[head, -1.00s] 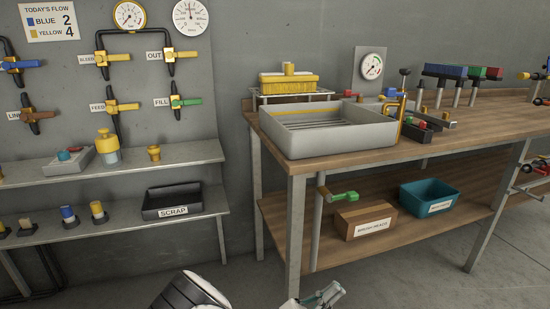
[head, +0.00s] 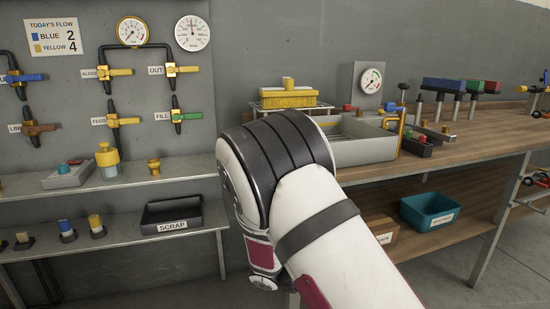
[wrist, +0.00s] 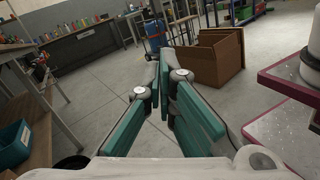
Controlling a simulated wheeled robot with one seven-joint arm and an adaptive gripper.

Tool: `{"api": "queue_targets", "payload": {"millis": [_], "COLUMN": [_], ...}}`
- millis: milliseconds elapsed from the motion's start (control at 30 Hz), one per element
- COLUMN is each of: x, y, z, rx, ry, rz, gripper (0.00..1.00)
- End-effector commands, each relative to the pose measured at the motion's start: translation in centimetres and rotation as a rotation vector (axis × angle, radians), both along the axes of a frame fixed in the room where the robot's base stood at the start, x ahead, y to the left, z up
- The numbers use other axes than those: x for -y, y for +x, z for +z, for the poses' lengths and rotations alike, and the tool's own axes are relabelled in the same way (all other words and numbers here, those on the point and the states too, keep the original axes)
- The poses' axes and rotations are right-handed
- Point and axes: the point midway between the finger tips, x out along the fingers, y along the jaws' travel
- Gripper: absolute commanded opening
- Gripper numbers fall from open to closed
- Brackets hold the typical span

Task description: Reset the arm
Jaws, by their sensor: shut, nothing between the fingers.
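My gripper (wrist: 160,82) shows in the wrist view with its teal-padded fingers brought together at the tips and nothing between them. It points over open grey floor, with a cardboard box beyond. In the head view my white and black arm is raised across the middle, and my gripper is out of sight there. The arm hides part of the grey sink tray (head: 365,150) and the near end of the wooden workbench (head: 480,137).
A black scrap bin (head: 170,217) sits on the left shelf. A teal bin (head: 430,211) stands on the bench's lower shelf and also shows in the wrist view (wrist: 14,145). An open cardboard box (wrist: 212,58) stands on the floor.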

Motion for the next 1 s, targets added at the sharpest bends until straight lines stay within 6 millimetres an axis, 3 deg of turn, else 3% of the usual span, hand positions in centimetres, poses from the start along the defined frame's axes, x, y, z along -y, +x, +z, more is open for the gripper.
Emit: {"api": "queue_targets", "payload": {"millis": [100,500,1000], "x": [1.2,3.0,1.4], "y": [-2.1,-9.7,-19.0], "z": [2.2,7.2,10.4], "rx": [0.084,0.388,0.845], "ry": [0.13,0.511,0.9], "rz": [-0.099,-0.372,-0.619], "gripper": [0.0,0.0,0.0]}}
